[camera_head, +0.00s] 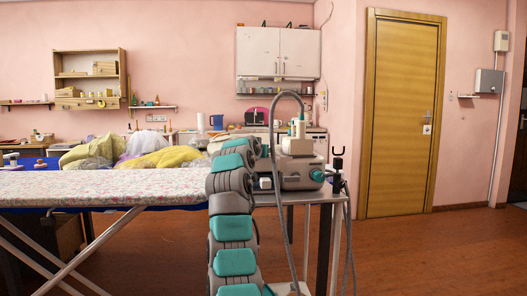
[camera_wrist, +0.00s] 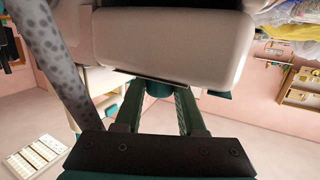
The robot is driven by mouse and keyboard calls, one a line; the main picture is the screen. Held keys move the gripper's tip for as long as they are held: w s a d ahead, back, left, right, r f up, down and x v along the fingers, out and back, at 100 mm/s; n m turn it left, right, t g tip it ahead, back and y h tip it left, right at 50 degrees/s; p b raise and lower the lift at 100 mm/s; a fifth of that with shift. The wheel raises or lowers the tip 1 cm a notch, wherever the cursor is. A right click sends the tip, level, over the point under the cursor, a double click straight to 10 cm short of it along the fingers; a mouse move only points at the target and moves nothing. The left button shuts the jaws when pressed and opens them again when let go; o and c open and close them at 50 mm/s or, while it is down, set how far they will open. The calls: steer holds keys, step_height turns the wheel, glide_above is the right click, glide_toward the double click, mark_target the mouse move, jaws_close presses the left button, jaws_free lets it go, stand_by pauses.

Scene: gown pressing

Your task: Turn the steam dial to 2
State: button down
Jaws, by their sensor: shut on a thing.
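The beige steam station (camera_head: 300,172) stands on a metal cart behind my arm in the head view. A round teal knob (camera_head: 317,175) shows on its right side, with no gripper on it. In the wrist view a beige body (camera_wrist: 170,45) fills the top. Below its lower edge, a teal dial (camera_wrist: 159,88) shows partly between the dark green fingers of my gripper (camera_wrist: 159,97). The gripper is shut on this dial. Its markings and setting cannot be read. In the head view the gripper is hidden behind my arm.
The floral ironing board (camera_head: 110,186) lies to the left, with crumpled cloth (camera_head: 165,157) behind it. A grey hose (camera_head: 280,215) arches over the station; a speckled hose (camera_wrist: 58,65) runs close to the gripper. Open floor lies right, before the wooden door (camera_head: 403,115).

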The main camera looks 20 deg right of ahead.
steer(key=shift+f+m+g+h, duration=0.1)
steer(key=shift+m+g+h, duration=0.3)
steer(key=shift+c, duration=2.2)
jaws_free()
steer(key=b+v, duration=0.2)
steer(key=v, duration=0.6)
steer(key=shift+w, duration=0.1)
